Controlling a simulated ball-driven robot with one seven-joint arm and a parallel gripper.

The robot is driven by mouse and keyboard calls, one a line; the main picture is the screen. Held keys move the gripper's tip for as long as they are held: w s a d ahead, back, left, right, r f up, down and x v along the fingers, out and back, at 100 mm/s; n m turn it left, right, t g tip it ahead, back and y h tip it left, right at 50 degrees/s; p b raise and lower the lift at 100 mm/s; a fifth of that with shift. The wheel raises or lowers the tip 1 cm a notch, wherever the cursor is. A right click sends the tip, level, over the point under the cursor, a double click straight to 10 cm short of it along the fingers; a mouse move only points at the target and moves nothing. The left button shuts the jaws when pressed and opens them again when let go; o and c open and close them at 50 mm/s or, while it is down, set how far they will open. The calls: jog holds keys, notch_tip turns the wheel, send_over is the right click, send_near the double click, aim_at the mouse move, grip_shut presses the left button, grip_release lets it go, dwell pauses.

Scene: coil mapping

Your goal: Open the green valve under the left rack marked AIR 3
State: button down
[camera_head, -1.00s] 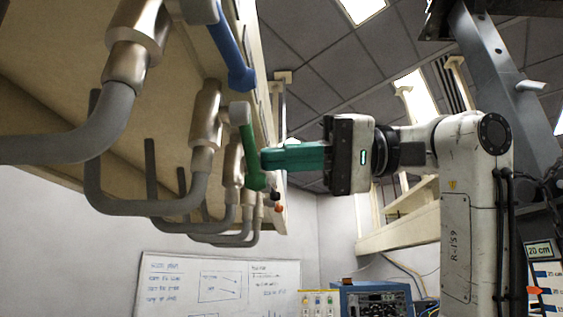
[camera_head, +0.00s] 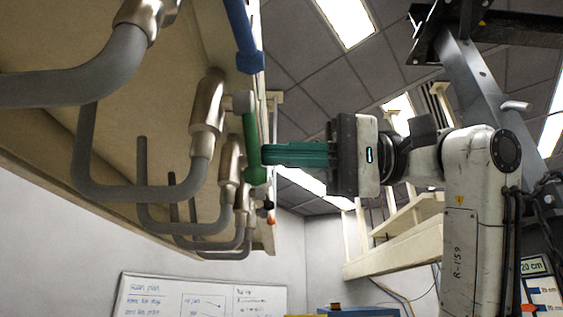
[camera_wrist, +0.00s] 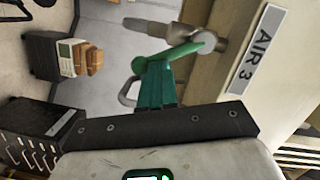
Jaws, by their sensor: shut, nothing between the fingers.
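The green valve handle (camera_head: 252,142) hangs down from its metal valve body (camera_head: 208,105), its lower end tilted slightly right. In the wrist view the green handle (camera_wrist: 186,53) lies beside the AIR 3 label (camera_wrist: 257,52). My gripper (camera_head: 264,154) has teal fingers, shut and empty, pointing left at the handle's lower half from its right side. In the wrist view my gripper (camera_wrist: 152,65) has its tips at the handle's free end. The tips look close against the handle; I cannot tell whether they touch.
A blue handle (camera_head: 243,38) is on the nearer valve. Grey bent pipes (camera_head: 130,190) hang under the cream rack (camera_head: 60,145), with more valves behind. An orange knob (camera_head: 270,219) shows farther back. A whiteboard (camera_head: 160,295) is on the wall. Open space lies below the fingers.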

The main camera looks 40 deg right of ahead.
jog(key=shift+s+a+f+m+b, duration=0.35)
jog(key=shift+f+b, duration=0.25)
jog(key=shift+b, duration=0.35)
jog(key=shift+s+a+f+m+b, duration=0.15)
jog(key=shift+s+a+m+b, duration=0.15)
jog(key=shift+s+m+b, duration=0.45)
jog(key=shift+w+b, duration=0.2)
jog(key=shift+b, duration=0.1)
